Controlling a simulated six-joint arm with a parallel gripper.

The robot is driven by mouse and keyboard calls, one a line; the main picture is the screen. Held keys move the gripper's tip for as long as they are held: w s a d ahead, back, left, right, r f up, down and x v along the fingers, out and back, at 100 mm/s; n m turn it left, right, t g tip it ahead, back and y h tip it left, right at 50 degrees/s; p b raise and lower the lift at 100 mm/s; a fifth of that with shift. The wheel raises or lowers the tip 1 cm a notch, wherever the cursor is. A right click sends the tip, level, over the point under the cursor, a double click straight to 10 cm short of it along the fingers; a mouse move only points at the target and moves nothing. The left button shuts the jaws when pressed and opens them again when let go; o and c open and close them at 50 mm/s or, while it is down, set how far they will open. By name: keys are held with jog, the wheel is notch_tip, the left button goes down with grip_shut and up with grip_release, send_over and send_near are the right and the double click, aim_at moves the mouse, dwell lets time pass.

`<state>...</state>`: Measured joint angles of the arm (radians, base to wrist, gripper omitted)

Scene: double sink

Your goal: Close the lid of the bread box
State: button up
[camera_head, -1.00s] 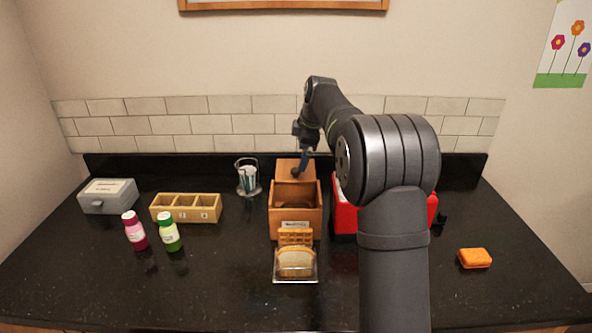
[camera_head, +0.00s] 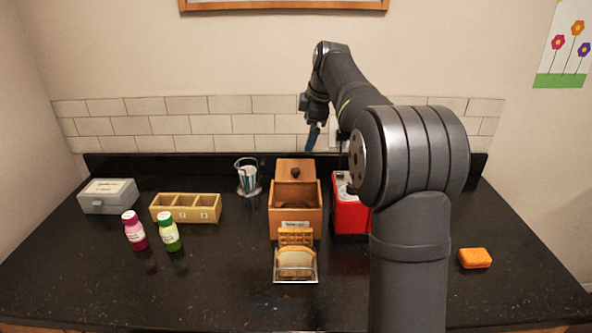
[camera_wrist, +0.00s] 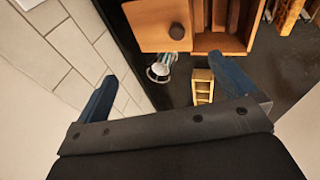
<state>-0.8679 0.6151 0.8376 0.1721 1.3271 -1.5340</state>
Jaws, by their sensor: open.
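The wooden bread box (camera_head: 296,224) stands in the middle of the counter with its top open. Its lid (camera_head: 284,166) is swung back behind the opening, with a dark round knob (camera_head: 295,173) on its face. The lid (camera_wrist: 148,27), knob (camera_wrist: 177,31) and open box (camera_wrist: 222,43) also show at the top of the wrist view. My gripper (camera_head: 312,140) is open and empty, above and slightly right of the lid, near the back wall. Its two blue fingers are wide apart in the wrist view, and neither appears to touch the lid.
A red toaster (camera_head: 349,217) stands close to the right of the box. A toast rack with bread (camera_head: 296,262) is in front. A glass (camera_head: 247,180), divided wooden tray (camera_head: 186,214), two bottles and a grey box (camera_head: 108,198) stand left. An orange sponge (camera_head: 474,258) lies right.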

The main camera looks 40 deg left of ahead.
jog(key=shift+s+d+r, duration=0.1)
jog(key=shift+d+r, duration=0.1)
jog(key=shift+r, duration=0.3)
jog(key=shift+c, duration=0.4)
